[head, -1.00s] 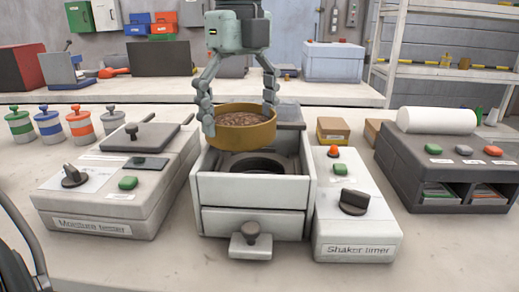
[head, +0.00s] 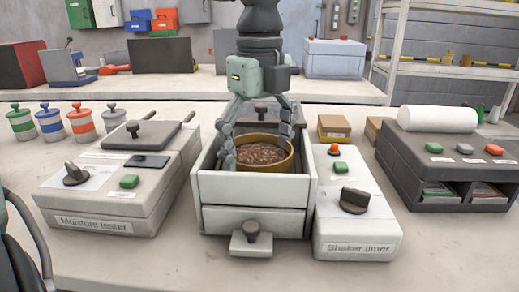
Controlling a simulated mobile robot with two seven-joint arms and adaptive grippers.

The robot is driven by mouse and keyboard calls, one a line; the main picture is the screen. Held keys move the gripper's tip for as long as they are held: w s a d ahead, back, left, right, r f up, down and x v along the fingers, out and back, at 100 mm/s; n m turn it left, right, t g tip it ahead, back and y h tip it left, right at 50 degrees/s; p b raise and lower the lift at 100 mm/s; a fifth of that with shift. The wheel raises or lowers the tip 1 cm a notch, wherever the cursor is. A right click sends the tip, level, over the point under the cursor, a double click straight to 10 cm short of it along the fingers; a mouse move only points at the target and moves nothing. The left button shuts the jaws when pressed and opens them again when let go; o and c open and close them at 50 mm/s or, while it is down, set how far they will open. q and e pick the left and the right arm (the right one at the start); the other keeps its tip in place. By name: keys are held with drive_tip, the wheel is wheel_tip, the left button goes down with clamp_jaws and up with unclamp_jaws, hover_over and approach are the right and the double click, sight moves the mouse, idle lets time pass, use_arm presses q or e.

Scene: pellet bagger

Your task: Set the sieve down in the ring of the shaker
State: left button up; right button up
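The sieve (head: 262,168) is a round, brass-coloured pan filled with brown pellets. It is level inside the open-topped white shaker box (head: 252,190), low between the side walls. The shaker's dark ring is hidden beneath the sieve, so I cannot tell whether the sieve is fully seated. My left gripper (head: 259,150) points down from above, one finger on each side of the sieve, and is closed on its rim.
The shaker timer (head: 355,225) stands close to the shaker's right, the moisture tester (head: 110,200) to its left. Small cardboard boxes (head: 334,128) are behind on the right. A dark grey unit (head: 440,160) with a white roll stands at far right. The bench front is clear.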

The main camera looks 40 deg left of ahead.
use_arm(q)
drive_tip(key=shift+o, duration=0.8)
drive_tip(key=shift+r, duration=0.2)
wheel_tip(320, 180, up, 5)
drive_tip(key=shift+f, duration=0.1)
wheel_tip(320, 180, up, 7)
use_arm(e)
drive_tip(key=shift+s+f, duration=0.2)
drive_tip(key=shift+f, duration=0.05)
idle(0.5)
